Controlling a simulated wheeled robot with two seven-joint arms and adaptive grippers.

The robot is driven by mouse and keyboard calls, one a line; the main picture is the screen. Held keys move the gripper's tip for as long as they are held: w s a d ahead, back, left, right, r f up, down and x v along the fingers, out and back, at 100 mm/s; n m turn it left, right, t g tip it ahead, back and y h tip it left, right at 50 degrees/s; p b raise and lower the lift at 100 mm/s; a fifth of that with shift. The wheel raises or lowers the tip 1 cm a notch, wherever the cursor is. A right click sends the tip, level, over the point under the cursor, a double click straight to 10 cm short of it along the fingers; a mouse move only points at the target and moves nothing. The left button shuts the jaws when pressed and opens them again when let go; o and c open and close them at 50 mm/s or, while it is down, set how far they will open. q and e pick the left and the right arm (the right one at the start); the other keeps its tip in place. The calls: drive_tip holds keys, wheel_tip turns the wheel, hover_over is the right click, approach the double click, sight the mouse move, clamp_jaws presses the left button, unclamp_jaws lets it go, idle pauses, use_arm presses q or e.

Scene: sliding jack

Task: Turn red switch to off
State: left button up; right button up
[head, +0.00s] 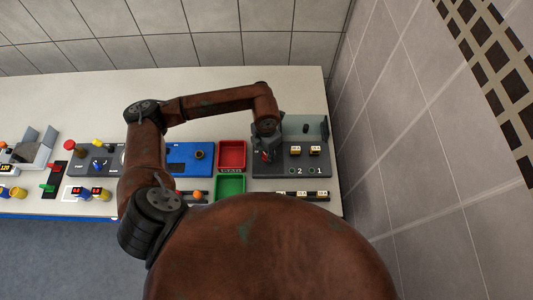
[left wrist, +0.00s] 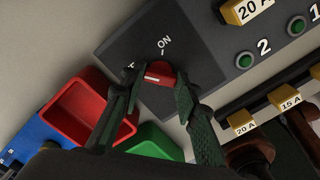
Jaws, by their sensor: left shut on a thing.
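The red switch (left wrist: 159,74) is a rotary knob on a dark grey panel (left wrist: 192,32) in the left wrist view. A white mark shows on its left part. The word ON is printed just above it, and another label to its left is mostly hidden by a finger. My left gripper (left wrist: 155,85) is shut on the red switch, with one green finger on each side. In the head view, my left gripper (head: 267,146) reaches down onto the left part of the panel, and only a bit of red shows there. My right gripper is not in view.
A red bin (head: 232,154) and a green bin (head: 230,187) stand left of the panel. Fuse blocks (head: 295,150) and green buttons sit to the right of the switch. A tiled wall (head: 420,130) rises close beyond the table's right edge.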

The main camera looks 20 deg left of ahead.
use_arm(q)
drive_tip(key=shift+w+n, duration=0.1)
drive_tip(key=shift+n, duration=0.7)
drive_tip(key=shift+r, duration=0.1)
drive_tip(key=o, duration=1.1)
drive_tip(key=shift+o, duration=0.2)
wheel_tip(320, 180, up, 12)
drive_tip(key=shift+d, duration=0.1)
